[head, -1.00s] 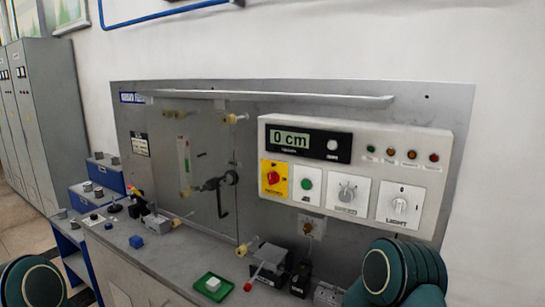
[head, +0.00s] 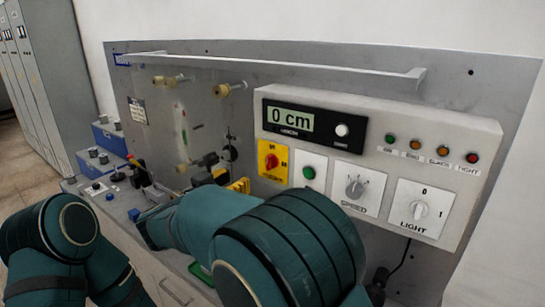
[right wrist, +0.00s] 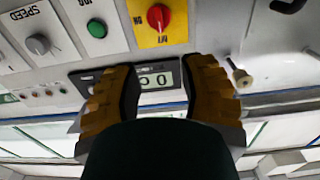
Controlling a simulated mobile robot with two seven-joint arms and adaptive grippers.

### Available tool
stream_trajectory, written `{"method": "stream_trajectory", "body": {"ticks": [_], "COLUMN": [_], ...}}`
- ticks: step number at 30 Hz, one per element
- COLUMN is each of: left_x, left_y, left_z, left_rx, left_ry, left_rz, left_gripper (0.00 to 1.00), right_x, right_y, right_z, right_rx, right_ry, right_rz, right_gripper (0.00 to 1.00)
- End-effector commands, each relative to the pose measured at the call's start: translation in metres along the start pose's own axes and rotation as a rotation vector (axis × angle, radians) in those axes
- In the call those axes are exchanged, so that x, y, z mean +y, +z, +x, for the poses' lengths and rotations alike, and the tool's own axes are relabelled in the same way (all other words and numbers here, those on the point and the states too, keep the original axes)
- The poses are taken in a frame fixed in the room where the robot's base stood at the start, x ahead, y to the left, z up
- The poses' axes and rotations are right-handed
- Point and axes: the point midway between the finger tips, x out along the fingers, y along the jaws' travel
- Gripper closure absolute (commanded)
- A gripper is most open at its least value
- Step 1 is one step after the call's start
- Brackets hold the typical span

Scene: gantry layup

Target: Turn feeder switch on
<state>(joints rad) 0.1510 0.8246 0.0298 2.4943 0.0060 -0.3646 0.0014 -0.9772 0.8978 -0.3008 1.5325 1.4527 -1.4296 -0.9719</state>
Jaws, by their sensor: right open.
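A red rotary switch (head: 270,164) on a yellow plate is at the left end of the white control panel's lower row. I cannot read a feeder label or tell its setting. In the right wrist view, the red knob (right wrist: 158,17) stands beyond the fingertips, roughly in line with the gap between them. My right gripper (head: 231,182) has yellow-orange fingers, just left of and below the switch in the head view. In the right wrist view the gripper (right wrist: 159,68) is open and empty, apart from the knob. My left gripper is out of view; only its arm shows.
A green button (head: 309,172), a speed knob (head: 356,187) and a light knob (head: 420,210) sit right of the switch. The display (head: 293,118) above reads 0 cm. A long rail (head: 290,64) runs above the panel. Small fittings and a blue cube (head: 134,214) lie at left.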

Motion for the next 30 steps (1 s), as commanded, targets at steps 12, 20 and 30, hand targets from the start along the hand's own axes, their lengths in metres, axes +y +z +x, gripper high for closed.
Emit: {"method": "stream_trajectory", "body": {"ticks": [12,20,30], "left_x": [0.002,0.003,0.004], "left_y": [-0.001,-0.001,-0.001], "left_z": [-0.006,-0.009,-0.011], "left_rx": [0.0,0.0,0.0], "left_ry": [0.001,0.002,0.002], "left_rz": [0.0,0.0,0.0], "left_gripper": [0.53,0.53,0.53], "right_x": [0.001,0.001,0.0], "right_y": [-0.001,0.0,0.0], "right_z": [0.068,0.113,0.135], "right_rx": [0.0,0.0,0.0], "right_ry": [0.004,0.003,-0.001], "right_rz": [-0.001,0.0,-0.001], "right_gripper": [0.59,0.59,0.59]}}
